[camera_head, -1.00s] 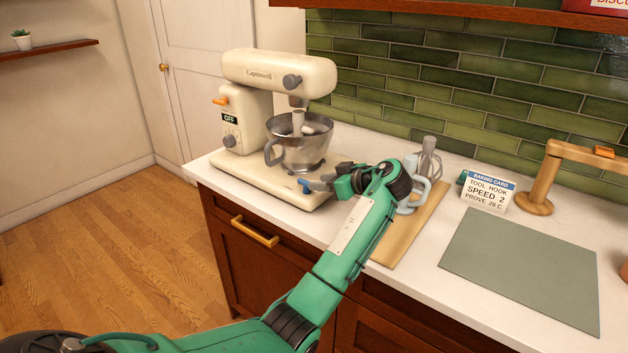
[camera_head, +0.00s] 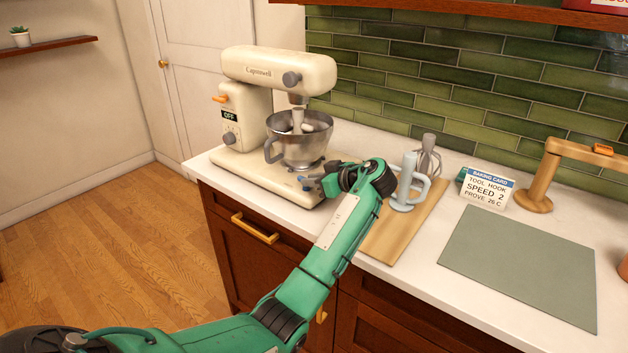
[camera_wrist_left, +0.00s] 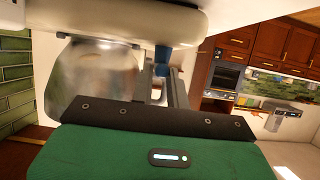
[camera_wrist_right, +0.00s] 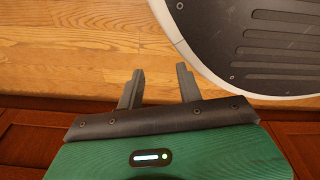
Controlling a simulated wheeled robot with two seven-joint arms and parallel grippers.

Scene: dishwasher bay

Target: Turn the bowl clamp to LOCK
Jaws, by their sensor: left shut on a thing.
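The cream stand mixer (camera_head: 262,172) stands on the counter at the left, its steel bowl (camera_head: 300,148) seated on the base under the head. The bowl clamp is a small blue lever (camera_wrist_left: 163,57) at the base's front edge. My left gripper (camera_head: 309,184) is shut on the lever; its fingers partly hide it in the head view. The left wrist view shows the lever between the fingers. Any LOCK marking is too small to read. My right gripper (camera_wrist_right: 158,82) is open and empty over the wooden floor, seen only in its wrist view.
A baking card (camera_head: 487,189), a wooden stand (camera_head: 540,190) and a clear green mat (camera_head: 520,265) lie further right.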

